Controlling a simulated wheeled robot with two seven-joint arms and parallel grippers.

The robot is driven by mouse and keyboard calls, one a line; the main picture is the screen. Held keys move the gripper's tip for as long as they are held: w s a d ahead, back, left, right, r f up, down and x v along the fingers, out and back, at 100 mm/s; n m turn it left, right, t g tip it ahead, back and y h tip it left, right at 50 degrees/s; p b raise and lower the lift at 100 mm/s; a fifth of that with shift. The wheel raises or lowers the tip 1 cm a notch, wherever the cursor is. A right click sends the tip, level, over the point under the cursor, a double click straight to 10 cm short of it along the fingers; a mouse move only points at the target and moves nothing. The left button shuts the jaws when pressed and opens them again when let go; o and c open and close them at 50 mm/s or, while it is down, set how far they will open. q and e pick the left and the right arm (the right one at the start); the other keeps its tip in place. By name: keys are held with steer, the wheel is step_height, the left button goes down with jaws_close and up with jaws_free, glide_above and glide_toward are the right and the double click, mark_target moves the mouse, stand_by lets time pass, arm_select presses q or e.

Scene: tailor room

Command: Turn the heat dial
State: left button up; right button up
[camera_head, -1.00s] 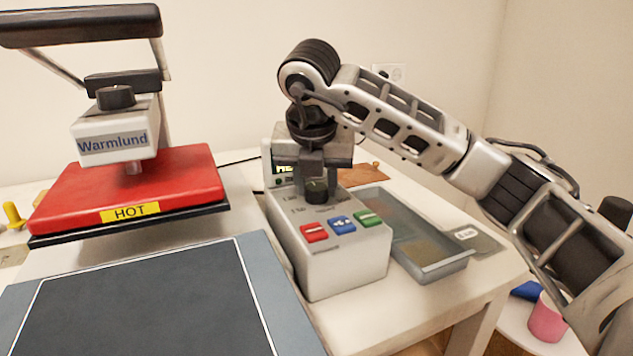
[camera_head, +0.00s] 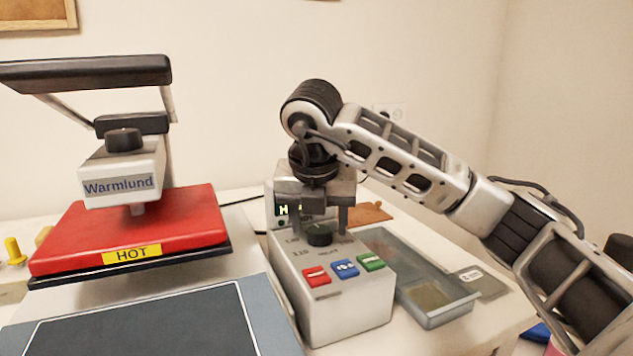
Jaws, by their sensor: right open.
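The heat dial (camera_head: 319,235) is a dark round knob with a greenish top on the sloped face of a white control box (camera_head: 345,313). Markings stand beside it, and a small lit display (camera_head: 288,210) is partly hidden behind my gripper. My right gripper (camera_head: 322,226) points down over the dial. Its jaws are open, with one finger to each side of the dial. I cannot tell whether the fingers touch it. My left gripper is not in view.
Red, blue and green buttons (camera_head: 345,268) sit just in front of the dial. A heat press with a red plate (camera_head: 135,228) marked HOT stands at left above a dark mat (camera_head: 140,325). A grey tray (camera_head: 440,312) lies right of the box.

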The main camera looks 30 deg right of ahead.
steer(key=p+v, duration=0.3)
steer(key=v, duration=1.2)
steer(key=shift+s, duration=0.1)
